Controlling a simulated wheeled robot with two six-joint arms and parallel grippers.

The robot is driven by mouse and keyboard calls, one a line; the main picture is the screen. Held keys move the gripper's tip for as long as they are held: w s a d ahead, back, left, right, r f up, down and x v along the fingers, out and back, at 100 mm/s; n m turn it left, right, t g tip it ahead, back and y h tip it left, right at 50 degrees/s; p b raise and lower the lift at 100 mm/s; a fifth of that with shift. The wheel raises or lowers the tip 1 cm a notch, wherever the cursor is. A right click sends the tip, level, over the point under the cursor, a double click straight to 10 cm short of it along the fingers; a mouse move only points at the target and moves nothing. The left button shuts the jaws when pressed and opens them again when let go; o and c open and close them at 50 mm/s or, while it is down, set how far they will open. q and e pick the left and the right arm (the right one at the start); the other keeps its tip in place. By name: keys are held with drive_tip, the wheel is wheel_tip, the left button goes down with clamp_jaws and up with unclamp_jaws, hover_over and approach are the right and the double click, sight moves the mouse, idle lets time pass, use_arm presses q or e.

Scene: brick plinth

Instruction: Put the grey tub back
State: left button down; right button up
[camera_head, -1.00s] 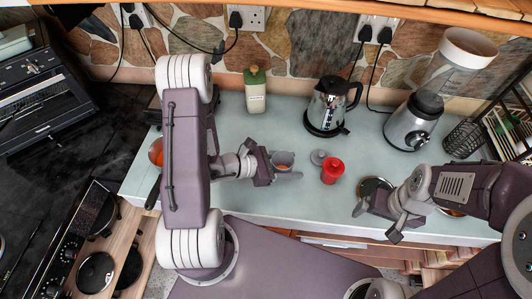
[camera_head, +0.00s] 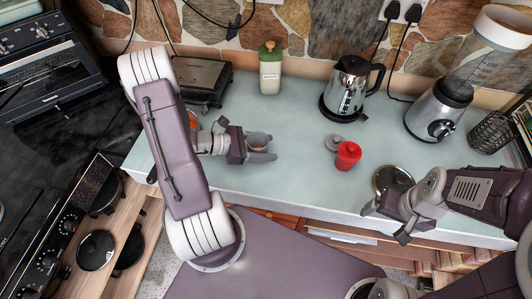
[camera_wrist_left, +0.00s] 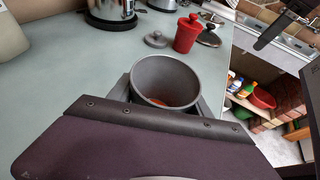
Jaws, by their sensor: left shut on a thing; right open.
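The grey tub (camera_head: 258,138) is upright between the fingers of my left gripper (camera_head: 262,150), which is shut on it over the left half of the counter. In the left wrist view the open grey tub (camera_wrist_left: 167,72) shows its inside, with something orange at the bottom. I cannot tell whether its base touches the counter. A small grey lid (camera_head: 333,142) lies on the counter beside a red lidded tub (camera_head: 347,156), to the right of the grey tub. My right gripper (camera_head: 384,222) is open and empty near the counter's front edge.
A kettle (camera_head: 347,90), a green-topped bottle (camera_head: 270,72) and a dark appliance (camera_head: 203,84) stand along the back. A blender (camera_head: 437,115) is at the right. A round glass-like lid (camera_head: 393,180) lies near my right gripper. The counter (camera_head: 300,110) is clear in the middle.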

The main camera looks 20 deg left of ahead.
use_arm(q)
wheel_tip(320, 180, down, 3)
drive_tip(key=shift+d+f, duration=0.1)
drive_tip(key=shift+d, duration=0.05)
drive_tip(key=shift+f, duration=0.6)
drive_tip(key=shift+c, duration=2.3)
unclamp_jaws()
drive_tip(key=shift+r, duration=0.35)
drive_tip(key=b+v, duration=0.1)
drive_tip(key=v, duration=1.1)
drive_tip(key=shift+f, duration=0.15)
